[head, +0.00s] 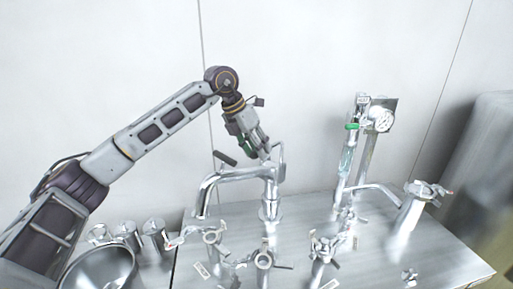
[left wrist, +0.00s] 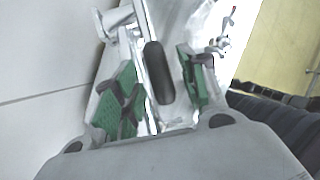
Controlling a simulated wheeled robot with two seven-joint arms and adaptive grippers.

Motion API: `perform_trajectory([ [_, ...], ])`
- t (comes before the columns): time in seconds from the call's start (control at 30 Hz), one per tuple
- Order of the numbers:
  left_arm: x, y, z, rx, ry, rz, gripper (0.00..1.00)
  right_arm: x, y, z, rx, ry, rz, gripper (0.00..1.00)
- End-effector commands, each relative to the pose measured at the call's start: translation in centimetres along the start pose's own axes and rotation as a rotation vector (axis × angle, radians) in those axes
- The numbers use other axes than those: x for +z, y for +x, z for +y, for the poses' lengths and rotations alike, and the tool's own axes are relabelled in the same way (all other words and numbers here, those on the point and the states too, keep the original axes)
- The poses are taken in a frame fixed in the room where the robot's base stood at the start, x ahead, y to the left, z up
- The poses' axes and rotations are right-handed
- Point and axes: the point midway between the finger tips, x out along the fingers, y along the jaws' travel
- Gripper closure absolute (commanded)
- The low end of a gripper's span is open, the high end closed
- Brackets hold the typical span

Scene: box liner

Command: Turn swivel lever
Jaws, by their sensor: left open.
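A chrome swivel spout (head: 240,174) stands upright on the steel counter, its arm bent over to the left. A dark, rounded lever grip (head: 225,158) sticks out just above the spout. My left gripper (head: 256,150) reaches down from the upper left, close to the top of the spout and right of the grip. In the left wrist view, the dark grip (left wrist: 158,72) lies between the two spread, green-padded fingers, with space on both sides. The gripper is open and holds nothing. Whether the fingers are level with the grip in depth is unclear. My right gripper is not in view.
Several valve taps (head: 264,259) stand along the front of the counter (head: 400,262). A column with a pressure gauge (head: 383,120) and a second spout (head: 375,189) stand to the right. A steel bowl (head: 100,270) and metal cups (head: 153,233) are at lower left. A wall is behind.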

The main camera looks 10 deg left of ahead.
Motion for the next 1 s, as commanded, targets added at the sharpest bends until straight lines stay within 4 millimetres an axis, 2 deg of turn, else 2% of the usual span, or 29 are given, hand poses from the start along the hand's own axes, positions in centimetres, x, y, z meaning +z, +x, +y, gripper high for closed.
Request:
perform_trajectory([
  [0.17,0.0,0.02,-0.01,0.0,0.0,0.0,0.57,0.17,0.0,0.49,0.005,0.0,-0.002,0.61],
  [0.2,0.0,0.02,-0.01,0.0,0.0,0.0,0.6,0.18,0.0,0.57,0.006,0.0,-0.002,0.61],
  [0.5,0.01,-0.01,0.0,0.0,0.0,0.0,0.99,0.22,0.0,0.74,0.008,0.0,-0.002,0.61],
  [1.0,0.36,0.2,-0.51,0.003,-0.007,-0.002,1.0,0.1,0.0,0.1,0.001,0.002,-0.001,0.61],
])
